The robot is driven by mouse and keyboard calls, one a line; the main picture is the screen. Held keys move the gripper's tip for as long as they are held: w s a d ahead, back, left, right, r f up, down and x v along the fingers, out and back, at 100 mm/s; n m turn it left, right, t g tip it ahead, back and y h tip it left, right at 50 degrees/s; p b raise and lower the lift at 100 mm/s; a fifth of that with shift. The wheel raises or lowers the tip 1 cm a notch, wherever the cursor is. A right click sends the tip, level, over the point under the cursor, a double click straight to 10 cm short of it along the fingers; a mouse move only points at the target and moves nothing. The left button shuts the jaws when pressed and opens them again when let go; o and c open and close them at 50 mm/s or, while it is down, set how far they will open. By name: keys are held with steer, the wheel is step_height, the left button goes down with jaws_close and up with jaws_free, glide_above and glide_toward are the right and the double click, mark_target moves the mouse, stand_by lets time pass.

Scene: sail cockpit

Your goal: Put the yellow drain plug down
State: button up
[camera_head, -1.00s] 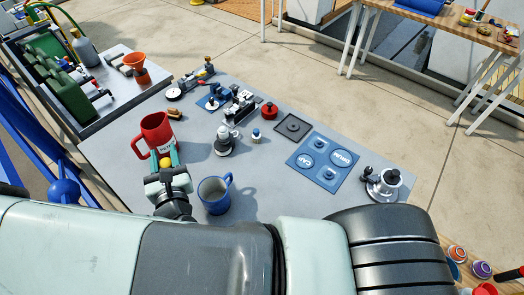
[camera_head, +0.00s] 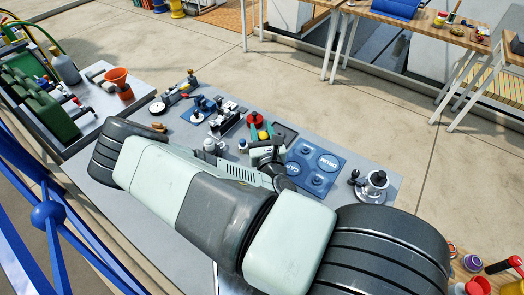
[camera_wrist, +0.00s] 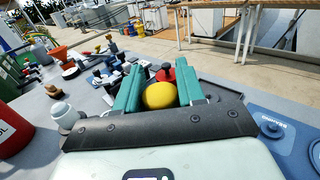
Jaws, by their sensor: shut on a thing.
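The yellow drain plug (camera_wrist: 160,96) is held between the green fingers of my gripper (camera_wrist: 162,90) in the wrist view. In the head view my gripper (camera_head: 263,133) is over the middle of the grey bench, beside a red knob-like part (camera_head: 254,119) and close to a dark square tray (camera_head: 289,131). The plug shows only as a small yellow spot there. The red part also shows just beyond the plug in the wrist view (camera_wrist: 166,73). I cannot tell how high the plug is above the bench.
A blue panel (camera_head: 334,178) with round labelled places lies right of my gripper. A silver winch-like part (camera_head: 374,186) stands at the bench's right end. A small white-and-blue part (camera_head: 242,146) is close on the left. A red mug (camera_wrist: 12,128) shows at the wrist view's left edge.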

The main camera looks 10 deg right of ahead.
step_height(320, 180, down, 6)
steer(key=shift+f, duration=0.25)
steer(key=o, duration=1)
steer(key=shift+f, duration=0.15)
steer(key=shift+o, duration=0.2)
